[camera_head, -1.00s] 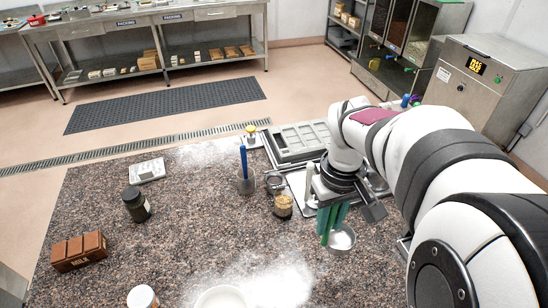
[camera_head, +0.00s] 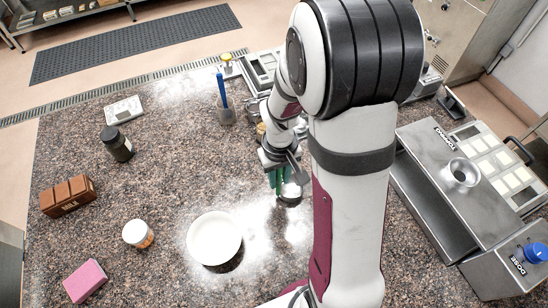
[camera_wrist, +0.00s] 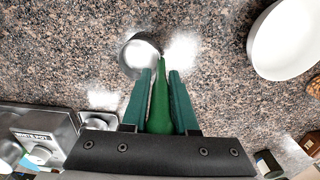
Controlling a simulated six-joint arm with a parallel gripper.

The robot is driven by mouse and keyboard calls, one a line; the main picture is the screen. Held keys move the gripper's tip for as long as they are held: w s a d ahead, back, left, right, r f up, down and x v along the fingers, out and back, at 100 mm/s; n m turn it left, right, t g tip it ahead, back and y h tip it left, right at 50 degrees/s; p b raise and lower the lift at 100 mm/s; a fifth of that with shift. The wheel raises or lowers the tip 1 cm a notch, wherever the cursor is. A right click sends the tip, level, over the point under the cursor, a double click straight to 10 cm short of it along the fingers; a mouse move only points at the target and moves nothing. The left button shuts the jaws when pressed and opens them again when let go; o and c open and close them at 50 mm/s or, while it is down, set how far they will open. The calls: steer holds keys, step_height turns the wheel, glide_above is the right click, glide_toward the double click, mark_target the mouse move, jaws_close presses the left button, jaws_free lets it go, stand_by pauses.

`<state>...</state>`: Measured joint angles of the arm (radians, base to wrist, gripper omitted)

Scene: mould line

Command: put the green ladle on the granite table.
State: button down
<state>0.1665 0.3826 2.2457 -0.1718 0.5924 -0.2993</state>
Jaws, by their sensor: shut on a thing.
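My gripper (camera_head: 281,181) has green fingers and points down over the speckled granite table (camera_head: 165,185). It is shut on the green ladle, whose handle (camera_wrist: 159,103) lies between the two fingers in the wrist view. The ladle's round metal bowl (camera_head: 291,194) shows below the fingers in the head view. The bowl also shows past the fingertips in the wrist view. I cannot tell whether the bowl touches the table. My arm hides part of the table to the right.
A white bowl (camera_head: 214,239) stands to the left of the gripper. A white jar (camera_head: 138,233), pink block (camera_head: 86,281), brown block (camera_head: 68,196), dark jar (camera_head: 117,144) and scale (camera_head: 123,110) stand further left. A steel tempering unit (camera_head: 440,180) is on the right. Bare granite lies between them.

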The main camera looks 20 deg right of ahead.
steer(key=c, duration=0.7)
jaws_free()
steer(key=shift+f, duration=0.1)
steer(key=r, duration=1.2)
steer(key=shift+s+a+r, duration=0.15)
steer(key=shift+a+r, duration=0.05)
steer(key=s+a+r+m, duration=0.1)
steer(key=s, duration=0.1)
steer(key=s+a, duration=0.2)
steer(key=s, duration=0.1)
steer(key=s+a+r+m+y, duration=0.1)
steer(key=s, duration=0.2)
steer(key=shift+a+r+m, duration=0.3)
steer(key=shift+r, duration=0.05)
steer(key=shift+o, duration=0.4)
steer(key=s+a+m+y, duration=0.1)
steer(key=s+a+m, duration=0.2)
steer(key=s, duration=0.5)
steer(key=shift+s+a+f, duration=0.2)
steer(key=shift+s+a, duration=0.2)
